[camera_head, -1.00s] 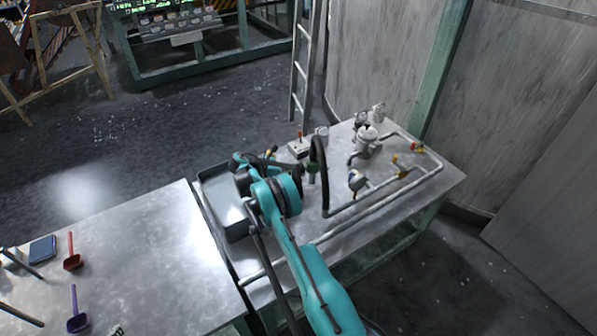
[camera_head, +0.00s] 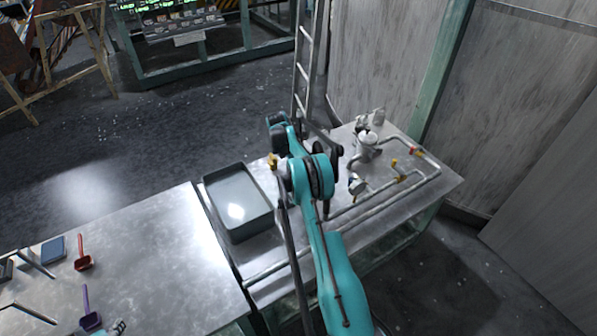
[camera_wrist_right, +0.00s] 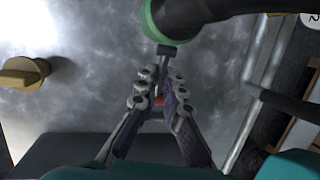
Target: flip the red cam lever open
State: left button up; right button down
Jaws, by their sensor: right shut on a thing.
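In the right wrist view my right gripper (camera_wrist_right: 157,88) is shut on a small part. A bit of red (camera_wrist_right: 157,99), likely the cam lever, shows between the fingers; most of it is hidden. A grey metal piece (camera_wrist_right: 166,52) sticks out past the fingertips towards a green ring (camera_wrist_right: 150,22). The ring sits on the end of a thick black hose (camera_wrist_right: 215,10). I cannot tell the lever's angle. In the head view my right arm hides the gripper and the lever.
A grey tray (camera_head: 208,195) stands left of my arm on the metal table. A yellow knob (camera_head: 272,160) stands near the tray and also shows in the right wrist view (camera_wrist_right: 22,76). Pipes (camera_head: 375,200) and a white valve body (camera_head: 368,146) stand at the right.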

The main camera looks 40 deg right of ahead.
jog(key=shift+d+r+y, duration=0.1)
jog(key=shift+r+y, duration=0.15)
jog(key=shift+y, duration=0.55)
jog(key=c, duration=1.7)
grip_release()
jog(key=v, duration=1.2)
jog(key=shift+d, duration=0.1)
jog(key=shift+r, duration=0.1)
